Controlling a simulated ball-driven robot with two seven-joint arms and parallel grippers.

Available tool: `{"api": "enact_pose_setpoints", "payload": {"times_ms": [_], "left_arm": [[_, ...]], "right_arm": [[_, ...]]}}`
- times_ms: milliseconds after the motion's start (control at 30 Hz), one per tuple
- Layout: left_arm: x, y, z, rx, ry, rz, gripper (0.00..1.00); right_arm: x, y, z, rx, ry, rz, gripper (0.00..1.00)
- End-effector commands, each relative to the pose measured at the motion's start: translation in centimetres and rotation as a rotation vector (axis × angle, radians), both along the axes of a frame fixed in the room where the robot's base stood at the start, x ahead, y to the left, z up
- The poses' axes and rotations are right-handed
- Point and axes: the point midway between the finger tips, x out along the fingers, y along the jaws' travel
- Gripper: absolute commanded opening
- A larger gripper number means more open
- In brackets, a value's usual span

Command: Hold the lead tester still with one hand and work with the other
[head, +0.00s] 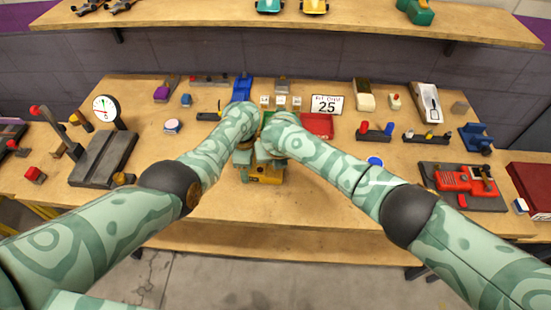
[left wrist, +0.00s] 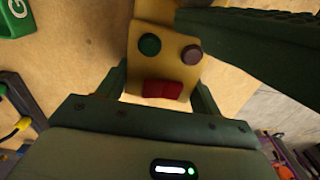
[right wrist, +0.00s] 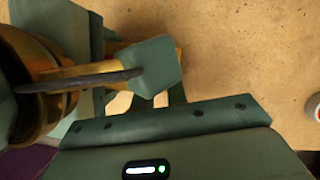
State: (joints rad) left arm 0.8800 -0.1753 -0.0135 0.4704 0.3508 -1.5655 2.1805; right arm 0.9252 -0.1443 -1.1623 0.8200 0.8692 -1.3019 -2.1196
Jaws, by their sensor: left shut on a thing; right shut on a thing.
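The lead tester (head: 266,175) is a yellow body near the front middle of the bench, partly hidden by my arms. In the left wrist view its yellow face (left wrist: 172,65) has a green round button, a dark red round button and a red block. My left gripper (head: 243,160) is shut on this body, a finger on each side. My right gripper (head: 266,154) is close beside it. In the right wrist view, its fingers close on a grey-teal block (right wrist: 157,66) at the end of a yellow bar with a dark edge. Its exact contact is partly hidden.
A red tray (head: 317,126) and a "25" card (head: 326,104) stand behind the grippers. A gauge (head: 106,109) on a dark stand is left. A red device (head: 465,182) on a dark plate is right. The bench front beside the tester is clear.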

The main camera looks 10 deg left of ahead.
Motion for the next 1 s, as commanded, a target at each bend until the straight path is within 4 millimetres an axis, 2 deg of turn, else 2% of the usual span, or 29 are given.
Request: {"api": "enact_pose_setpoints", "payload": {"times_ms": [1000], "left_arm": [[0.0,0.0,0.0,0.0,0.0,0.0,0.45]], "right_arm": [[0.0,0.0,3.5,0.0,-0.001,0.0,0.0]]}}
